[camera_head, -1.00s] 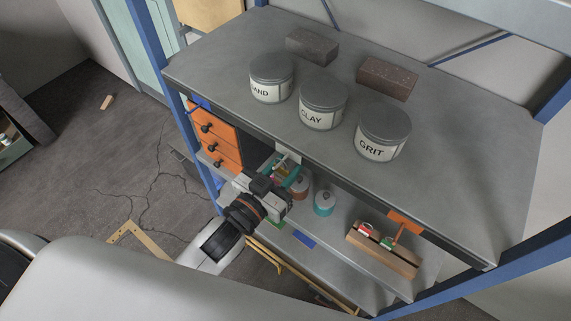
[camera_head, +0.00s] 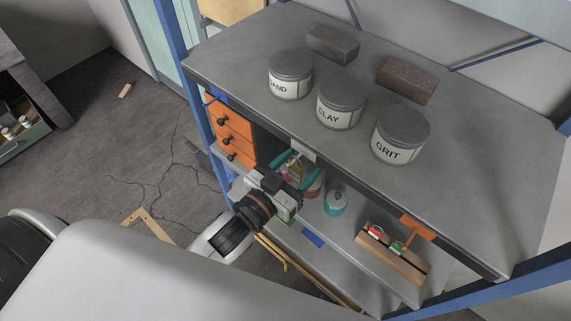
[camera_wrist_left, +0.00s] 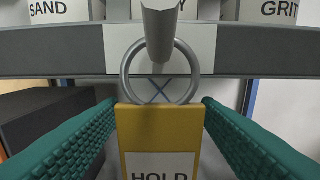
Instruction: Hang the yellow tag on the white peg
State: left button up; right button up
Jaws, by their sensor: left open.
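The yellow tag (camera_wrist_left: 160,130) is upright in the left wrist view, with a grey metal ring (camera_wrist_left: 126,72) at its top and the word HOLD on its white label. The pale peg (camera_wrist_left: 160,30) crosses in front of the ring's top, and the ring appears to be around it. The peg's white plate (camera_head: 303,150) is on the bench's front edge in the head view. My left gripper (camera_head: 297,171) is open, its teal fingers on either side of the tag with gaps visible. The tag is partly hidden in the head view. My right gripper is not in view.
The jars SAND (camera_head: 290,77), CLAY (camera_head: 340,104) and GRIT (camera_head: 400,136) stand on the bench top above. Orange drawers (camera_head: 232,138) are left of the gripper.

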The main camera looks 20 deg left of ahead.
pick_arm(q)
jog(key=b+v, duration=0.3)
jog(key=v, duration=0.8)
jog(key=shift+s, duration=0.35)
jog(key=shift+a, duration=0.1)
jog(key=s+a+f+n+g+y, duration=0.1)
jog(key=a+f+g+y, duration=0.15)
jog(key=f, duration=1.45)
jog(key=s+a+f+g+y, duration=0.15)
jog(key=f+g, duration=0.25)
jog(key=f, duration=1.3)
jog(key=s+a+f+g, duration=0.1)
jog(key=s+f+g, duration=0.2)
jog(key=s+f, duration=0.3)
jog(key=s+a+f+g+y, duration=0.1)
jog(key=s+a+f+g, duration=0.1)
jog(key=s+f, duration=0.5)
jog(key=s+a+f+g+y, duration=0.1)
jog(key=s+f+g, duration=0.3)
jog(key=s+f, duration=0.3)
notch_tip(320, 180, down, 3)
jog(key=shift+a+f+n, duration=0.15)
jog(key=shift+a+n, duration=0.1)
jog(key=shift+n, duration=0.05)
jog(key=shift+s+g, duration=0.1)
jog(key=shift+g, duration=0.15)
